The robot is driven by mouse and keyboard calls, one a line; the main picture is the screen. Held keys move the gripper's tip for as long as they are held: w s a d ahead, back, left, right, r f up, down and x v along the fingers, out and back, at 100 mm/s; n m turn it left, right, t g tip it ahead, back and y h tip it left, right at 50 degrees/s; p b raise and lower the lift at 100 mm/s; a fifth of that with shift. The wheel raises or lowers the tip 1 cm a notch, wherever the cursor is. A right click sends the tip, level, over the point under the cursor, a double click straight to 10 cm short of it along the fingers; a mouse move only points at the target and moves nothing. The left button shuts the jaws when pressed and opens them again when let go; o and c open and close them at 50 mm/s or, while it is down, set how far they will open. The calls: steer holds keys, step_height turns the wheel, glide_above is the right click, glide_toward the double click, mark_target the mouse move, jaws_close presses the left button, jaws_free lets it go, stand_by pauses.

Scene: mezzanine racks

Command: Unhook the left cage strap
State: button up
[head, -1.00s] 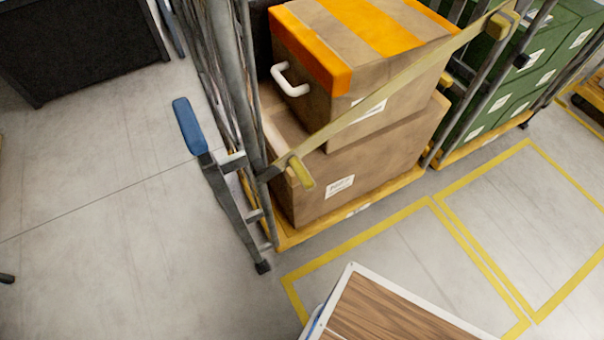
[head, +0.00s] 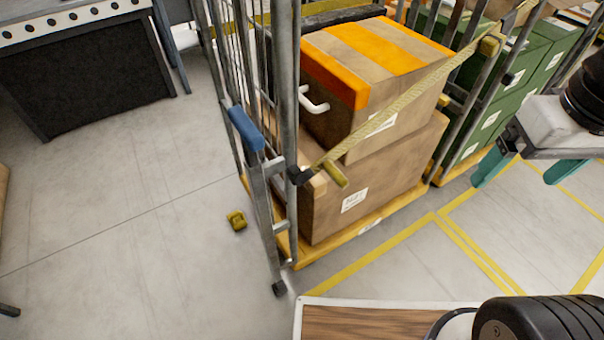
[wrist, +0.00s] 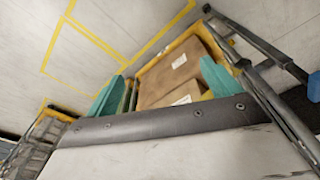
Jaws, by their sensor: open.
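The yellow strap (head: 400,103) of the left roll cage runs slanting and taut across the cage's open front. Its lower left end, with a yellow tab (head: 335,174), meets a dark hook (head: 300,176) on the left post. Its upper right end is at a yellow buckle (head: 490,45) by the right post. My gripper (head: 524,172) is open and empty, with teal fingers, to the right of the cage and apart from the strap. In the wrist view the open gripper (wrist: 162,86) faces the cage's boxes; I cannot make out the strap there.
The cage holds a large carton (head: 390,185) and an orange-striped box (head: 350,95). A blue-topped lever (head: 246,128) stands at its left side. A small yellow object (head: 237,220) lies on the floor. Green crates (head: 525,70) stand to the right. The left floor is mostly clear.

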steer(key=shift+o, duration=0.2)
steer(key=w+a+f+n, duration=0.2)
steer(key=w+a+n, duration=0.3)
steer(key=w+n, duration=0.2)
steer(key=shift+w+a+n, duration=0.15)
steer(key=shift+w+n, duration=0.15)
steer(key=shift+w, duration=0.2)
steer(key=n+g, duration=0.1)
steer(key=n, duration=1.5)
glide_above(336, 170)
step_height(336, 170, down, 13)
steer(key=shift+f, duration=0.1)
step_height(336, 170, down, 7)
steer(key=shift+r, duration=0.15)
steer(key=shift+f, duration=0.5)
steer(key=shift+c, duration=0.3)
